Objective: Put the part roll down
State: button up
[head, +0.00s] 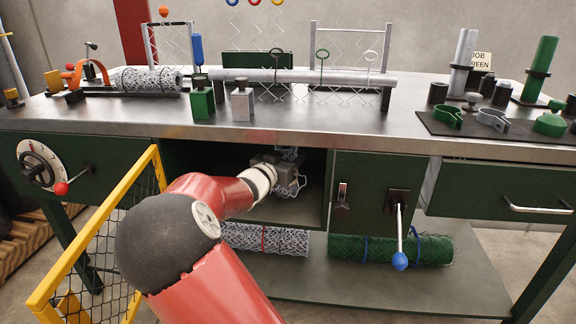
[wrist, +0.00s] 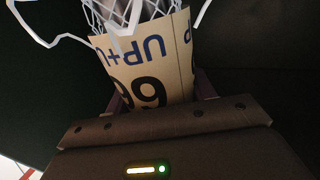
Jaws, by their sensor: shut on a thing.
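The part roll (wrist: 148,62) is a short roll of light wire mesh with a cream paper label with dark print; loose wire ends stick out at its top in the wrist view. My gripper (wrist: 160,95) is shut on it around the label. In the head view, my gripper (head: 287,172) reaches into the open bay (head: 312,205) under the bench top, and a bit of the roll's mesh (head: 288,190) shows beside it. Most of the roll is hidden there by my gripper. I cannot tell whether the roll touches the bay floor.
A green door (head: 371,190) with a blue-knobbed lever (head: 399,258) is right of the bay. A yellow mesh gate (head: 95,245) stands at left. A grey mesh roll (head: 264,240) and a green one (head: 390,250) lie on the lower shelf. The bench top (head: 300,125) overhangs my arm.

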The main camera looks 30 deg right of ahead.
jog(key=shift+f, duration=1)
jog(key=shift+f, duration=0.15)
jog(key=shift+f, duration=0.1)
jog(key=o, duration=1.2)
jog(key=shift+a, duration=0.1)
